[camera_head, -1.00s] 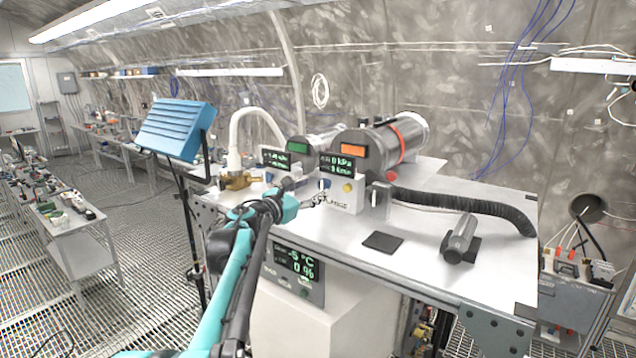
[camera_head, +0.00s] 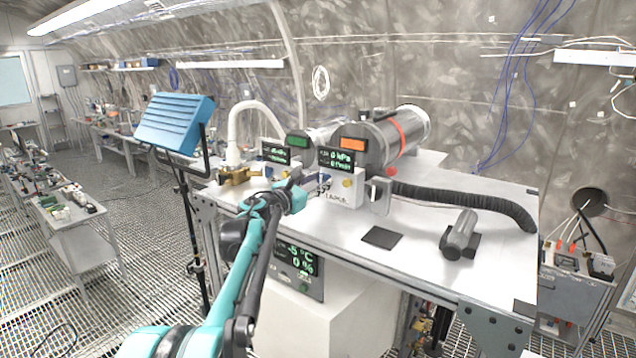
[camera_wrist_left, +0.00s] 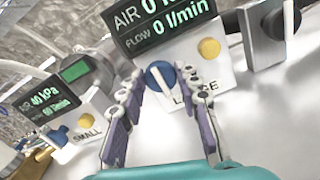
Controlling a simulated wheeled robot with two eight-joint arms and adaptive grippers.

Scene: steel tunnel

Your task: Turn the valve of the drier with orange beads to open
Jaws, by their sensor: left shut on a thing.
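The large drier (camera_head: 400,140) is a grey cylinder with an orange panel on its end and a red-orange band; I cannot make out its beads. Its white valve box (camera_wrist_left: 200,65), marked LARGE, carries a blue knob (camera_wrist_left: 160,75) and a yellow button (camera_wrist_left: 209,48). Its display (camera_wrist_left: 165,25) reads 0 kPa and 0 l/min. My left gripper (camera_head: 316,188) is at the front of this box. In the left wrist view its fingers (camera_wrist_left: 162,84) lie on both sides of the blue knob and are shut on it. My right gripper is out of view.
The small drier's display (camera_wrist_left: 40,98) and green panel stand close on the left, with a brass fitting (camera_head: 238,175) beyond. A black hose (camera_head: 460,198), a dark pad (camera_head: 382,237) and a grey cylinder on a stand (camera_head: 461,234) occupy the bench's right. The front bench top is mostly clear.

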